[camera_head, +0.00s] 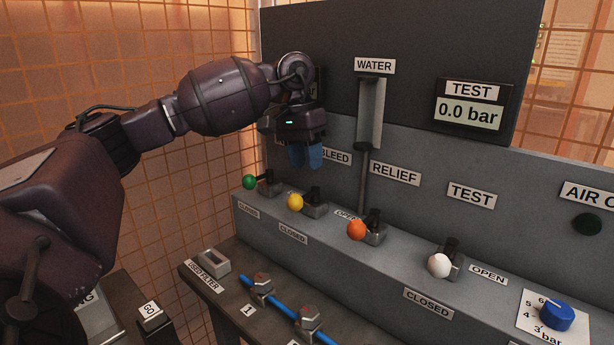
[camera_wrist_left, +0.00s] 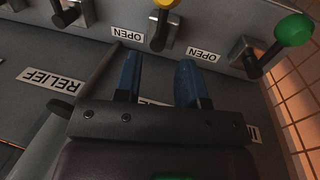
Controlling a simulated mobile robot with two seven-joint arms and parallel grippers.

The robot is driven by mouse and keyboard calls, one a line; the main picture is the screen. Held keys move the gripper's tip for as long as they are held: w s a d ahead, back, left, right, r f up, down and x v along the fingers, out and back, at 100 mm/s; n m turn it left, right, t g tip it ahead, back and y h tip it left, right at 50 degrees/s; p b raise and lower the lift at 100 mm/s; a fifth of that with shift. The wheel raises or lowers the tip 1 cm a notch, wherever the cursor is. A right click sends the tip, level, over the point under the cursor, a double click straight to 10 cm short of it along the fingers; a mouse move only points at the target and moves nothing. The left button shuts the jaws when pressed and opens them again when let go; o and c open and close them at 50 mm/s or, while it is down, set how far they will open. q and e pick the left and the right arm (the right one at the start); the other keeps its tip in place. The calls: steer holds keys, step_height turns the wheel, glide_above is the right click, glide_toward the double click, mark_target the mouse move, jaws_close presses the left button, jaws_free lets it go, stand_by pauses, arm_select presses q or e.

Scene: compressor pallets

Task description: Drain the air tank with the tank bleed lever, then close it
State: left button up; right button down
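The yellow-knobbed lever (camera_head: 295,202) is on the ledge below the partly covered BLEED label (camera_head: 336,157). Its knob points outward toward a CLOSED label (camera_head: 293,233); an OPEN label (camera_head: 346,214) is on its right. It shows at the top of the left wrist view (camera_wrist_left: 165,5). My left gripper (camera_head: 305,158) is above and behind this lever, in front of the panel, blue fingers pointing down. In the left wrist view the fingers (camera_wrist_left: 159,72) stand apart with nothing between them and do not touch the lever. The right gripper is out of view.
Green (camera_head: 249,182), orange (camera_head: 356,230) and white (camera_head: 438,265) knobbed levers share the ledge. A vertical WATER tube (camera_head: 370,115) stands right of the gripper. The TEST display (camera_head: 470,115) reads 0.0 bar. My left arm hides another display. A blue dial (camera_head: 557,314) is at lower right.

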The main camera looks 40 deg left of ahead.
arm_select(q)
steer(key=shift+a+r, duration=0.25)
steer(key=shift+r, duration=1)
steer(key=shift+a+r, duration=0.25)
steer(key=shift+r, duration=1)
